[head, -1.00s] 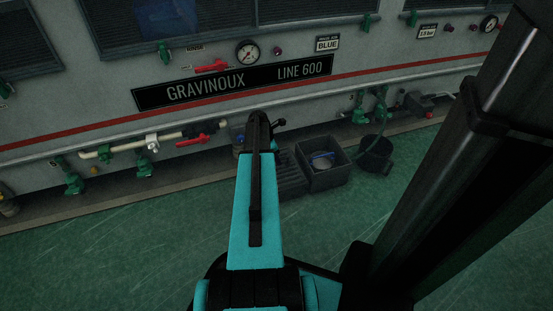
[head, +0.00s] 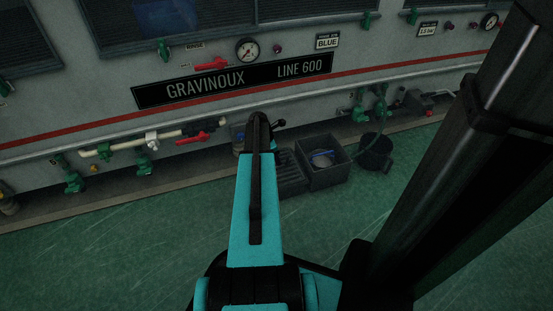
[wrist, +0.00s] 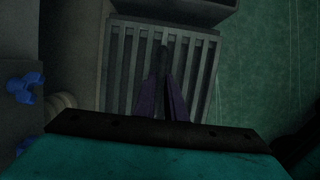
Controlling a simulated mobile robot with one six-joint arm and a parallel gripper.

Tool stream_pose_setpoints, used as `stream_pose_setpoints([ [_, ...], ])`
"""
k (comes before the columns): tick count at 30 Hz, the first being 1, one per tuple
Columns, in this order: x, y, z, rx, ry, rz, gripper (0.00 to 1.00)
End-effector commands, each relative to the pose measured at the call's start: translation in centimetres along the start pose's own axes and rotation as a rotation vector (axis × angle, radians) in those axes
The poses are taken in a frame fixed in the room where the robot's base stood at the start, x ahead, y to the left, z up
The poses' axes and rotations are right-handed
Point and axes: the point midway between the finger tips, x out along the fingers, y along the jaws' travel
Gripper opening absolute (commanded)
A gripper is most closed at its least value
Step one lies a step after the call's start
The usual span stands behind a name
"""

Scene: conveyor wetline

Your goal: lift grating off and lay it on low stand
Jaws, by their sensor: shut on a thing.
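The grating (wrist: 201,70), a grey slatted panel, fills the upper middle of the wrist view. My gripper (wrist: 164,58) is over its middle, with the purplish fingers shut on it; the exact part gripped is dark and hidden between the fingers. In the head view the grating (head: 291,178) shows partly to the right of my arm, low by the machine, and the arm hides its left part and my gripper. I cannot tell whether the grating is raised or resting. I cannot make out the low stand with certainty.
A dark box (head: 330,176) with a blue-topped item (head: 322,155) inside stands just right of the grating. A black bucket (head: 374,158) with a hose is farther right. Red-handled valves (head: 193,139) and pipes line the machine front. Green floor (head: 130,250) is clear in front.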

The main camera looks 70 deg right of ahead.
Motion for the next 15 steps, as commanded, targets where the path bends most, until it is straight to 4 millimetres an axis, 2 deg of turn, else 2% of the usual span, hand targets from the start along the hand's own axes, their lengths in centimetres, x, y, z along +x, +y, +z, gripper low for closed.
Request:
stream_pose_setpoints([
  [4, 0.13, 0.02, -0.03, 0.0, -0.001, 0.0, 0.0],
  [5, 0.11, 0.02, -0.03, 0.0, -0.001, 0.001, 0.15],
  [8, 0.1, 0.02, -0.03, 0.0, -0.001, 0.001, 0.32],
  [15, 0.17, 0.0, -0.09, 0.0, 0.0, 0.0, 0.32],
])
